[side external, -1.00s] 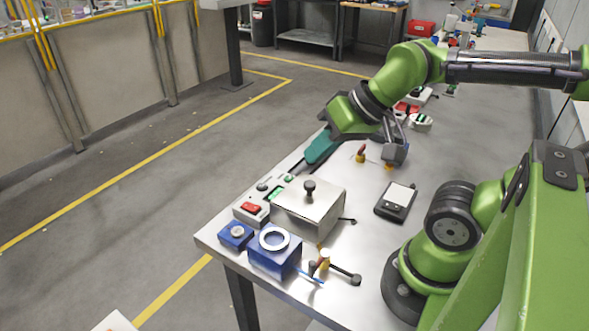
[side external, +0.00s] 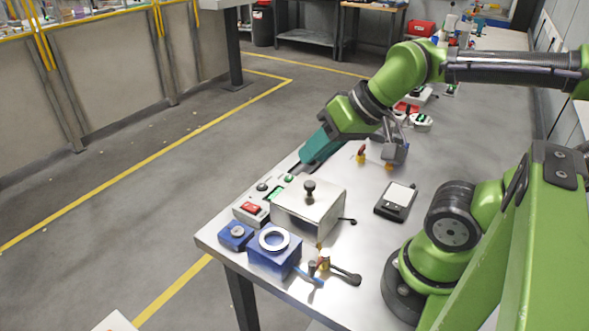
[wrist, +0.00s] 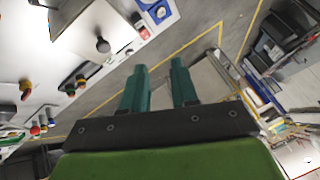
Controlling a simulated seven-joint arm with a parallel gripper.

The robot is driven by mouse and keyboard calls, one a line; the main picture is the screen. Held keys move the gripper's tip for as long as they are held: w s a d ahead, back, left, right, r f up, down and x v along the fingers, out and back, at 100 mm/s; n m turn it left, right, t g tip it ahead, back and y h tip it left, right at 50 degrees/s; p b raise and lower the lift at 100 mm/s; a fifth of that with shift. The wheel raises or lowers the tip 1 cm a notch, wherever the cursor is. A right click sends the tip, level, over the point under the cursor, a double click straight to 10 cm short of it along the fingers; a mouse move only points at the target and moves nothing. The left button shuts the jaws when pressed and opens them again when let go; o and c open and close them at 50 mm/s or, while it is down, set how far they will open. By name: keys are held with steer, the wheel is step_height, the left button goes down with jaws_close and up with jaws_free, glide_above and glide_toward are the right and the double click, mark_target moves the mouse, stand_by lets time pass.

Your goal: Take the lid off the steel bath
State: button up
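The steel bath (side external: 301,222) is a square metal box near the table's front left end. Its flat lid (side external: 325,192) is on top, with a dark round knob (side external: 309,186) standing up in the middle. In the wrist view the knob (wrist: 102,45) shows at the upper left, outside the fingers. My gripper (side external: 302,162) is above the table's far edge, behind the bath and apart from it. In the wrist view my gripper (wrist: 160,68) has its two teal fingers spread, with only floor between them.
A red-switch box (side external: 250,213) and blue blocks (side external: 273,253) crowd the bath's left and front. A black scale (side external: 396,201) lies to its right. A dark-handled tool (side external: 342,273) lies in front. Small coloured valves (side external: 361,154) stand near my gripper. The space above the lid is clear.

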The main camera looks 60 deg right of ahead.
steer(key=o, duration=0.5)
steer(key=shift+o, duration=0.2)
steer(key=n+g+h, duration=0.2)
steer(key=n+g, duration=0.5)
steer(key=n, duration=0.6)
glide_above(310, 183)
step_height(310, 183, down, 16)
steer(key=shift+f, duration=0.15)
